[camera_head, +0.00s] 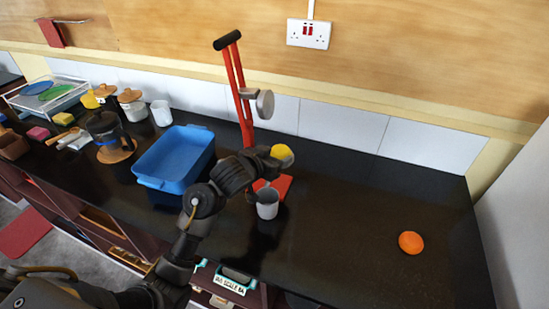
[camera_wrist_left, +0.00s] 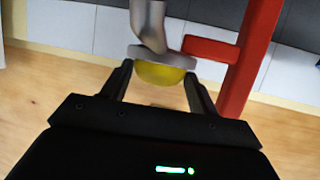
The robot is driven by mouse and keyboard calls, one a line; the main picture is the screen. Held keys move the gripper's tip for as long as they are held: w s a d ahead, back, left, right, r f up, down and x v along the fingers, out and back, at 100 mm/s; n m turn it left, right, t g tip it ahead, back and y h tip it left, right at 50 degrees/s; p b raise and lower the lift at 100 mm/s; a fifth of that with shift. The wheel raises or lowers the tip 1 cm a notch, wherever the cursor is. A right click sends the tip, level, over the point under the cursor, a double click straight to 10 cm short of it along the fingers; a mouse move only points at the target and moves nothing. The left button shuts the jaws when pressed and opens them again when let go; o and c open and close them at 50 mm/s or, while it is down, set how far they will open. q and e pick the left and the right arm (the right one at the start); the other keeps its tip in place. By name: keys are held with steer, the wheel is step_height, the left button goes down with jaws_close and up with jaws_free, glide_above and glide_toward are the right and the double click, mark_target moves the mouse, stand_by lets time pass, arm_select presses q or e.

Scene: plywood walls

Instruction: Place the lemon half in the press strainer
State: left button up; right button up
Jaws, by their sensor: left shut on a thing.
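The yellow lemon half (camera_head: 282,155) is in my left gripper (camera_head: 270,160), above the grey cup (camera_head: 267,204). In the left wrist view the lemon half (camera_wrist_left: 160,74) sits between the two fingertips (camera_wrist_left: 160,80). The red press (camera_head: 236,85) stands against the wall, with its grey pressing head (camera_head: 265,103) up beyond the lemon. In the wrist view a grey round press part (camera_wrist_left: 150,52) lies against or just behind the lemon; I cannot tell if they touch. The strainer is not clear in the head view; my gripper covers that area. My right gripper is not in view.
A blue tub (camera_head: 175,160) stands left of my left arm. A glass coffee pot (camera_head: 108,140), jars and a dish rack (camera_head: 45,96) are further left. An orange (camera_head: 411,242) lies on the right of the black counter (camera_head: 350,215), which is mostly clear there.

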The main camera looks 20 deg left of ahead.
arm_select(q)
steer(key=o, duration=1)
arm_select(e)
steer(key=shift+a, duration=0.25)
arm_select(q)
steer(key=shift+s+a+r+p, duration=0.1)
steer(key=shift+s+r+p, duration=0.2)
steer(key=shift+s, duration=0.15)
steer(key=p+v, duration=0.4)
steer(key=v, duration=0.7)
steer(key=shift+p, duration=0.3)
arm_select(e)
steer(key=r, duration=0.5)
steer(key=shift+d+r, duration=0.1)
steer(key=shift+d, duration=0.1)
